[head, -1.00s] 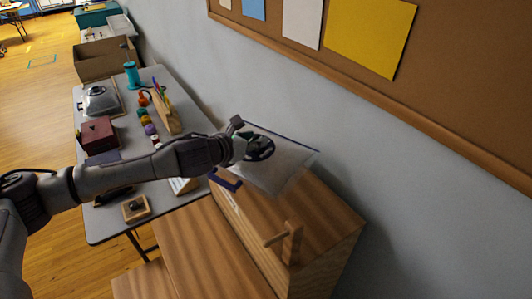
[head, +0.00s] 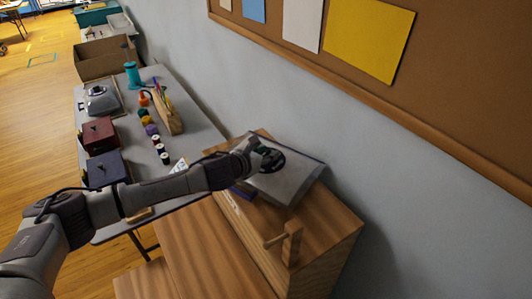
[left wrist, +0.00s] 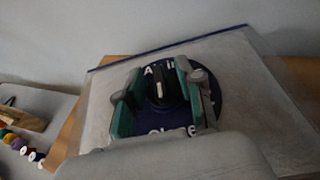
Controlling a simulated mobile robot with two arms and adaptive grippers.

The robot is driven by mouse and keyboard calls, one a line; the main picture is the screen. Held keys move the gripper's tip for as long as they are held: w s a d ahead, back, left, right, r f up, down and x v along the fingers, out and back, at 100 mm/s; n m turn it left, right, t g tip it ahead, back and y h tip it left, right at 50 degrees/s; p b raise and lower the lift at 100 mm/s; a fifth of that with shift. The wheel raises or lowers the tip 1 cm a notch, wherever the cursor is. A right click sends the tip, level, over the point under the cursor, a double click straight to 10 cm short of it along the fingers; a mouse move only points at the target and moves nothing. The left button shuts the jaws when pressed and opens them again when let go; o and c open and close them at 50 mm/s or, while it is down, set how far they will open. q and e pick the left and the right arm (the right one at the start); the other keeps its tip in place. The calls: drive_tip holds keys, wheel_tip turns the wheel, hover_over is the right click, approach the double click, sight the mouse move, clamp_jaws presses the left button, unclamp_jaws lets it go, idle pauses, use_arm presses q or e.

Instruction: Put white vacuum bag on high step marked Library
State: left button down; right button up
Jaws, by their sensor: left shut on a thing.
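The white vacuum bag (head: 292,182) is a pale, flat, translucent bag with a dark blue edge strip. It shows large in the left wrist view (left wrist: 255,95), with a dark blue round disc and a black knob on it. My left gripper (head: 260,158) is shut on the knob, its teal fingers on either side in the left wrist view (left wrist: 160,95). The bag is over the back part of the high wooden step (head: 325,228), close to the wall. I cannot tell whether it touches the step. Lettering on the step's front edge is unreadable. My right gripper is out of view.
A wooden peg stand (head: 291,243) stands on the high step in front of the bag. A lower wooden step (head: 205,250) is bare. A grey table (head: 195,125) holds boxes, spools and a pencil rack. The wall with a corkboard (head: 450,90) rises behind.

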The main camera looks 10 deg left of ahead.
use_arm(q)
drive_tip(key=c, duration=0.7)
unclamp_jaws()
drive_tip(key=shift+r, duration=0.1)
drive_tip(key=b+v, duration=0.2)
drive_tip(key=v, duration=1)
